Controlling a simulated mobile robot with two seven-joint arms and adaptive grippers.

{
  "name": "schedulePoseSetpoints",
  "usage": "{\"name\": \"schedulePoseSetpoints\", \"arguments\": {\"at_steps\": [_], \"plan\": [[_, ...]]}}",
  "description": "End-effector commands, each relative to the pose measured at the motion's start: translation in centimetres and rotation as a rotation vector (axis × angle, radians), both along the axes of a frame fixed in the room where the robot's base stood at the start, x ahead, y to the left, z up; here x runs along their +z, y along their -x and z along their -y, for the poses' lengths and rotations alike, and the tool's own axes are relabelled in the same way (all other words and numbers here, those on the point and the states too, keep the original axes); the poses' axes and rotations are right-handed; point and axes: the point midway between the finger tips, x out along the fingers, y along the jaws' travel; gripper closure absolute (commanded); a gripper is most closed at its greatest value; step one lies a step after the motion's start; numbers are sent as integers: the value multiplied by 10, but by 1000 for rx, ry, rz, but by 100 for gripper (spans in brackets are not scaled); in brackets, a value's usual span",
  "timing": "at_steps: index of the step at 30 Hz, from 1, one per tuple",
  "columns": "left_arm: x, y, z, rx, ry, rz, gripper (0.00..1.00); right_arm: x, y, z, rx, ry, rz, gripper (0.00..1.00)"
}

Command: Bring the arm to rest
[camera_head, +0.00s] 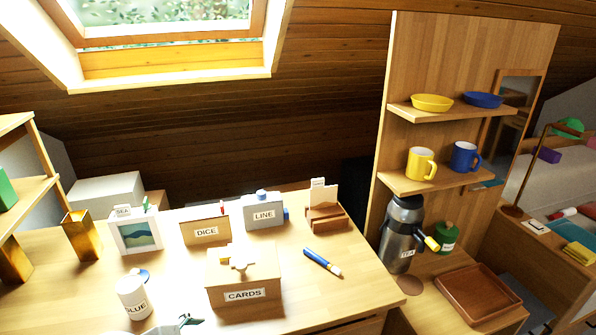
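A pale grey piece with a dark greenish end (188,321) pokes in at the bottom edge, between the glue pot (134,297) and the cards box (243,283). It may be part of my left gripper, but the frame cuts it off and its fingers cannot be made out. I see nothing held. My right gripper is not in view.
The desk (345,285) holds a dice box (205,231), a line box (264,214), a picture frame (136,234) and a blue brush (322,262). At right are a flask (402,235), a green jar (446,237), a brown tray (478,293) and shelves with mugs and bowls.

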Motion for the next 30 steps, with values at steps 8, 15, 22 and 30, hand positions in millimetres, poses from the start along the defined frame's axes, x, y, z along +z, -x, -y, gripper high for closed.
{"name": "schedulePoseSetpoints", "arguments": {"at_steps": [8,15,22,30], "plan": [[-2,56,-78,382,-145,59,19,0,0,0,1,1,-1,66],[8,112,-148,629,-296,64,19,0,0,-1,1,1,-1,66],[-26,104,-125,627,-183,85,19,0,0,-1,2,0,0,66],[-83,91,-63,592,97,107,19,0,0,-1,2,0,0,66]]}}
